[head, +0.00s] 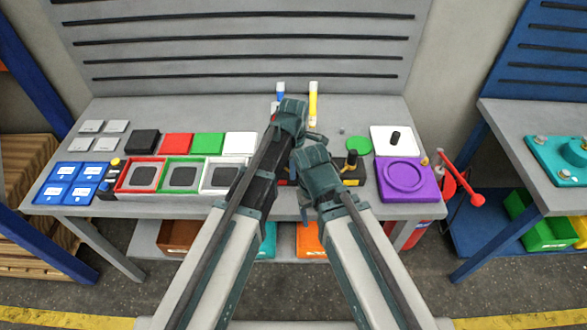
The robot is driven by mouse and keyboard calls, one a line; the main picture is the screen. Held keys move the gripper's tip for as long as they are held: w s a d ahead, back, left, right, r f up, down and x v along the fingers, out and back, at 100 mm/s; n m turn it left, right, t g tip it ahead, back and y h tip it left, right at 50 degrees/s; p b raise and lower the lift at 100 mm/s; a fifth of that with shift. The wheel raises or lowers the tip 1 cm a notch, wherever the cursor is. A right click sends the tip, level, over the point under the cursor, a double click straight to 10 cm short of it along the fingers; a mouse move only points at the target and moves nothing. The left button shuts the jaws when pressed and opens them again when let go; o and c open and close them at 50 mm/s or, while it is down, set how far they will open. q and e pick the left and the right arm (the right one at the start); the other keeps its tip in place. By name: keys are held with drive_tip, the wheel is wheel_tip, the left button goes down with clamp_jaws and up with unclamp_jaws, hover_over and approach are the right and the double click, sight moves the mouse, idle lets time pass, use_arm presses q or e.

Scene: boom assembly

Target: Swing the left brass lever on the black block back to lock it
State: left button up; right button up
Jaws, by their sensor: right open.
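The black block (352,179) shows only in part at the middle of the table, just right of my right gripper. One brass lever (350,162) with a dark knob stands up on its visible right part. The block's left part, with the left brass lever, is hidden behind my grippers and arms. My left gripper (291,112) is the higher one, over the middle of the table; its fingers are hidden and its jaw state cannot be seen. My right gripper (315,168) is open, low beside the block's visible part; whether it touches anything cannot be told.
A purple plate (406,181) with a ring and a white plate (395,141) lie to the right. Red, green and white trays (181,191) line the left front. A yellow-and-white upright piece (313,103) stands behind my grippers. A red lever (462,181) juts past the right edge.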

use_arm(q)
clamp_jaws()
idle(0.9)
